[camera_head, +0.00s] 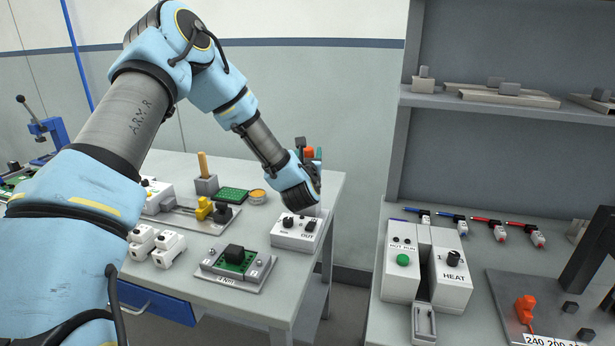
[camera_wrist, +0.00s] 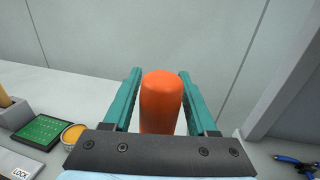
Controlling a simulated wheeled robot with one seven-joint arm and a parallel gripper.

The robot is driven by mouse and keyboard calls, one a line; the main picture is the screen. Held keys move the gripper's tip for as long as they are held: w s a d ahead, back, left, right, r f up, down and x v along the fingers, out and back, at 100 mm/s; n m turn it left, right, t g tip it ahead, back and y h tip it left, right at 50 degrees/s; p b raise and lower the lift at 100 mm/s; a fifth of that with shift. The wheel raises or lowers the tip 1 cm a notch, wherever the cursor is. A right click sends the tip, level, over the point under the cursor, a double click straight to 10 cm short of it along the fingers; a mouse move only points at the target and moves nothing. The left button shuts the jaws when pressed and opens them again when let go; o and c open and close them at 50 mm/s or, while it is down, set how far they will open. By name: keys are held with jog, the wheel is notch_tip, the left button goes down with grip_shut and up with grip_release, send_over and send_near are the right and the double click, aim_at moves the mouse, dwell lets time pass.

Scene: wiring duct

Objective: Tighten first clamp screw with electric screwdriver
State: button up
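My gripper (camera_wrist: 160,76) has teal fingers on both sides of an upright orange cylinder (camera_wrist: 161,103) with a rounded top, which looks like the electric screwdriver's handle. The fingers appear closed against its sides near their tips. Its lower part is hidden behind my gripper's dark front plate. In the head view, the orange piece (camera_head: 309,152) shows just past my wrist, above the far right of the left table. The screwdriver's bit is not visible. I cannot pick out the first clamp screw in either view.
A white box marked OUT (camera_head: 297,232) stands below my wrist. A fixture with a green board (camera_head: 236,265) lies in front of it. A yellow toggle clamp (camera_head: 204,208) and an orange tin (camera_head: 257,196) are to the left.

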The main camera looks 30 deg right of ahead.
grip_shut()
dwell(1.0)
